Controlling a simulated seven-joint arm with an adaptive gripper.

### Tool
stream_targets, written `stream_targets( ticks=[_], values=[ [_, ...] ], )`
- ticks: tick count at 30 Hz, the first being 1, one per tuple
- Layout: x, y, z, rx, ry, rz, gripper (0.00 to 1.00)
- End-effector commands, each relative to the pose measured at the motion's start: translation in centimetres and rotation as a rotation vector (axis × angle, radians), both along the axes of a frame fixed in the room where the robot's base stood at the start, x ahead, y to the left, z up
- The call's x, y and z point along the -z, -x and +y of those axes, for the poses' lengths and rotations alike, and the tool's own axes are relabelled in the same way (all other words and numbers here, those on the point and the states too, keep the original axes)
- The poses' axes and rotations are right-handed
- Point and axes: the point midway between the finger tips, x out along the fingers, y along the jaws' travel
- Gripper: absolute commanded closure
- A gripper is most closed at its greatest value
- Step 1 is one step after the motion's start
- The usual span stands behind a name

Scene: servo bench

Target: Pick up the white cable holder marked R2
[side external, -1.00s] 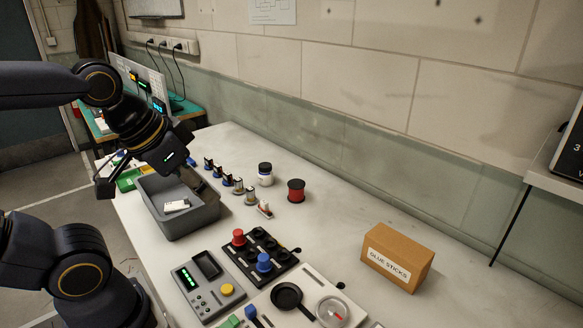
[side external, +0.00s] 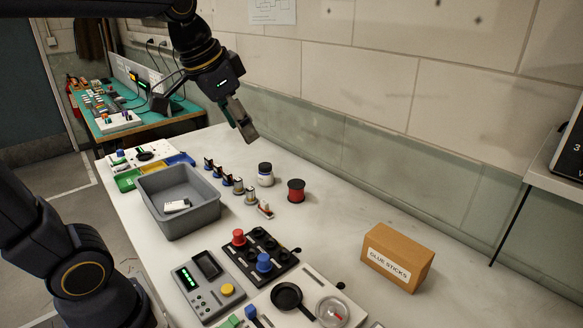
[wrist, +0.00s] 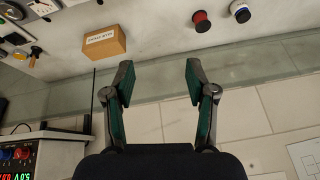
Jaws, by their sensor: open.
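A small white piece with a dark mark (side external: 176,206) lies in the grey bin (side external: 206,218). It may be the white cable holder, but its marking is too small to read. My gripper (side external: 243,122) is raised over the far part of the bench near the wall, above and to the right of the bin, tilted downward. In the wrist view my gripper (wrist: 160,82) has its two fingers apart with nothing between them. The wrist view shows the wall and bench between the fingers, and neither the bin nor the white piece.
A row of small connectors (side external: 228,180) stands right of the bin, with a white jar (side external: 265,174) and red spool (side external: 296,190). A control box (side external: 206,288), a black knob panel (side external: 255,254) and a glue sticks carton (side external: 397,257) are nearer.

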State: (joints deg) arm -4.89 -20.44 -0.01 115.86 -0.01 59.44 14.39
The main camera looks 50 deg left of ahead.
Motion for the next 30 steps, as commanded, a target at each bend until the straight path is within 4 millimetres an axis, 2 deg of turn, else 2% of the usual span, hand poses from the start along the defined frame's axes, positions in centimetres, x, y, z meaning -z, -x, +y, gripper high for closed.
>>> stream_targets(
  ticks=[1, 5, 6, 9, 12, 15, 18, 23, 30],
  values=[
    [0.2, -2.4, 1.1, -0.006, -0.005, 0.037, 0.44],
    [2.1, -8.2, 4.6, -0.022, -0.013, 0.131, 0.44],
    [3.3, -9.9, 5.8, -0.030, -0.011, 0.163, 0.44],
    [6.9, -13.2, 9.0, -0.057, 0.002, 0.239, 0.44],
    [10.9, -15.1, 11.9, -0.094, 0.023, 0.308, 0.44],
    [14.6, -15.7, 13.9, -0.128, 0.046, 0.366, 0.44],
    [17.3, -15.3, 14.9, -0.149, 0.065, 0.416, 0.44],
    [19.7, -14.8, 15.6, -0.165, 0.075, 0.437, 0.44],
    [25.3, -14.8, 15.5, -0.163, 0.075, 0.438, 0.44]
  ],
)
